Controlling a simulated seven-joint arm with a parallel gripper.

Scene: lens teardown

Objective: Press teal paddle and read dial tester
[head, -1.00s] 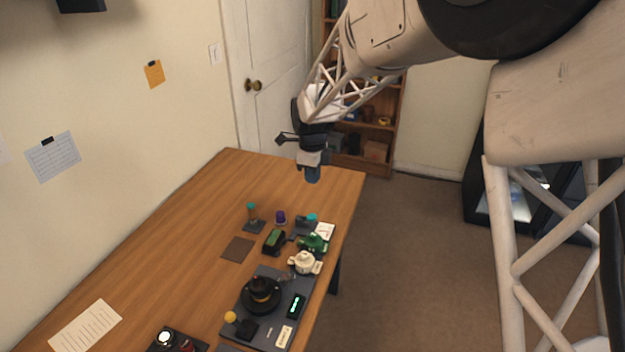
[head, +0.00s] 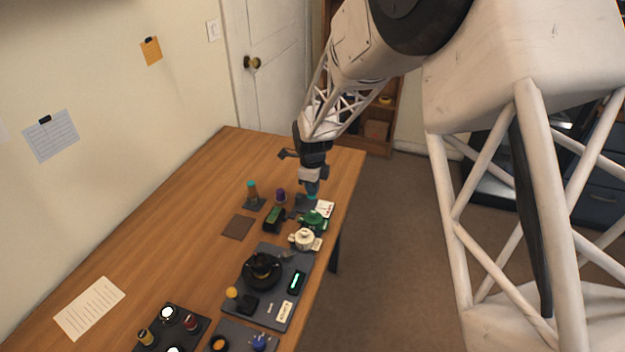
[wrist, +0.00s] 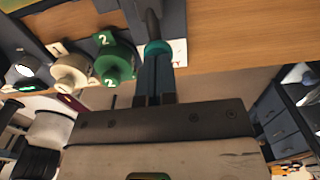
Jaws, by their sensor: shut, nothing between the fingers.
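The teal paddle (head: 311,197) is on a dark grey tester body (head: 300,203) near the table's far right edge. In the wrist view the round teal paddle (wrist: 157,47) lies just beyond my fingertips. My gripper (head: 312,188) is shut and empty, pointing down right above the paddle. Its closed blue-grey fingers (wrist: 153,84) line up with the paddle in the wrist view. I cannot tell whether they touch. A white card with red marks (head: 325,209) lies beside the paddle, too small to read. I cannot make out a dial reading.
A green pot-shaped part marked 2 (wrist: 113,60) and a cream one marked 1 (wrist: 70,72) stand close beside the tester. A purple-topped piece (head: 280,196), a teal-topped post (head: 252,192) and a green-topped black block (head: 273,218) are nearby.

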